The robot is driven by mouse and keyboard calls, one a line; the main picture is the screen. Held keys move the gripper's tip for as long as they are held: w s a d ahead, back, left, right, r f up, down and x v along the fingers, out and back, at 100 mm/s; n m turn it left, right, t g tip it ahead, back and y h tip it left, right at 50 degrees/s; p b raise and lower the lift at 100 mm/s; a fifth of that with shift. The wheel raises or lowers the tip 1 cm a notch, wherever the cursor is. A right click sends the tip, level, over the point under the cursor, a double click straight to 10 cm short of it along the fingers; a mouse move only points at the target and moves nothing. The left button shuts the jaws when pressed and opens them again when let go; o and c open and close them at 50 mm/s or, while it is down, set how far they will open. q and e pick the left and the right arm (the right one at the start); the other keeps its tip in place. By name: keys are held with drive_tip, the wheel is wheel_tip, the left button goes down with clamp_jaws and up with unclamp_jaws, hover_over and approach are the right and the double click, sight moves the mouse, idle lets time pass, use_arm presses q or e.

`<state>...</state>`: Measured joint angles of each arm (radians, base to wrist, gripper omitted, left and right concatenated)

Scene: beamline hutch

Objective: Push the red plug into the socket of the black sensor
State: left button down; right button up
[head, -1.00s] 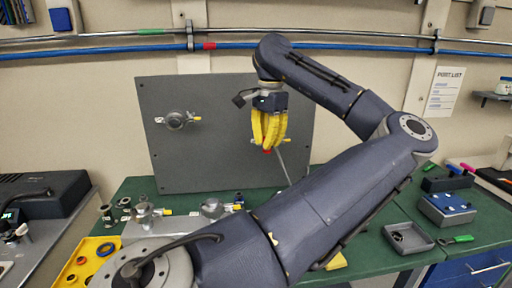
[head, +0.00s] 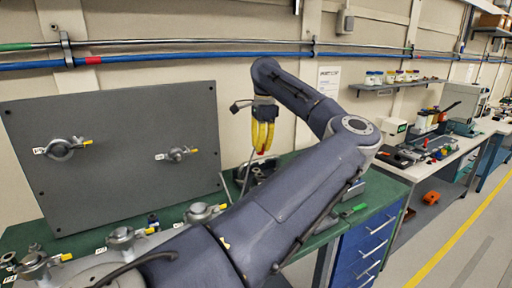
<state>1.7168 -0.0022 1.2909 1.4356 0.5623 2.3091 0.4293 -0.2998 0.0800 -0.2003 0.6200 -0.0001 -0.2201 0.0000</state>
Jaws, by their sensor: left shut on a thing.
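My left gripper (head: 263,149) has yellow fingers that point down, above the back of the green bench to the right of the grey panel. It is shut on the red plug (head: 262,153), of which only a small red bit shows at the fingertips. A thin grey cable (head: 246,174) hangs below, beside the fingers. Dark items (head: 266,170) stand on the bench behind and below the gripper; I cannot tell whether one is the black sensor. No socket can be made out. My right gripper is not in view.
The grey upright panel (head: 110,150) with two clamped fittings stands at the left. Metal clamped fittings (head: 120,238) stand along the bench's front left. A green-handled tool (head: 354,210) lies at the bench's right end, above blue drawers (head: 368,240). My arm hides much of the bench.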

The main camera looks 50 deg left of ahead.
sight(259, 174)
use_arm(q)
drive_tip(key=shift+s+a+f, duration=0.1)
drive_tip(key=shift+a+f, duration=0.05)
drive_tip(key=shift+f, duration=3.15)
drive_tip(key=shift+f, duration=0.6)
drive_tip(key=c, duration=1.4)
unclamp_jaws()
drive_tip(key=shift+c, duration=0.2)
